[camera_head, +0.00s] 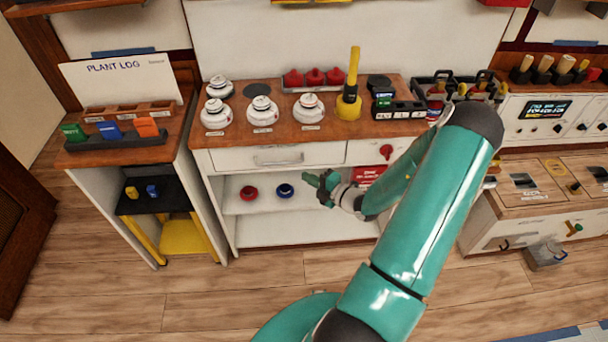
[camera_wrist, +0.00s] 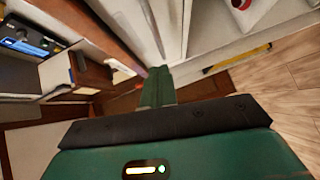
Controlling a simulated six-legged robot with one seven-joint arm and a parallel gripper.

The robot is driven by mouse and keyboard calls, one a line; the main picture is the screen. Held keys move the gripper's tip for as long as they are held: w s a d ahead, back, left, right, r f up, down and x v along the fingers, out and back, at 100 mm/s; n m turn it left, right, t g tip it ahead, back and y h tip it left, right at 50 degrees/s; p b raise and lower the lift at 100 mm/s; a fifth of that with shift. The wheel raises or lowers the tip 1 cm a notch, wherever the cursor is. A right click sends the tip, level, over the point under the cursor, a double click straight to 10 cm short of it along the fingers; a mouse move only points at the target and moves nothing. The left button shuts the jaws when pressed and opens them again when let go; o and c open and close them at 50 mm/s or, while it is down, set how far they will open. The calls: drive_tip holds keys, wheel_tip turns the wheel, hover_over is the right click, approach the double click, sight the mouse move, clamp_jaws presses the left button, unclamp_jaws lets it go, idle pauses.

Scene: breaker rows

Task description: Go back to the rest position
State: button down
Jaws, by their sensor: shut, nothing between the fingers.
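My gripper (camera_head: 316,181) is at the end of my teal arm, in front of the open shelf of the middle cabinet (camera_head: 228,160) in the head view. Its fingers point left and are shut with nothing held. In the wrist view the closed green fingers (camera_wrist: 157,88) reach forward into open air. They touch nothing that I can see. Part of the cabinet's right side is hidden behind my arm.
The cabinet top carries white domed devices (camera_head: 262,112), red knobs (camera_head: 314,77) and a yellow-handled tool (camera_head: 350,90). A red roll (camera_head: 249,193) and a blue roll (camera_head: 285,190) sit on the shelf. A log stand (camera_head: 118,130) is left. Wooden floor (camera_head: 200,295) is clear in front.

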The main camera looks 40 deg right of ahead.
drive_tip(key=v, duration=0.7)
drive_tip(key=shift+s, duration=0.2)
drive_tip(key=shift+d, duration=0.15)
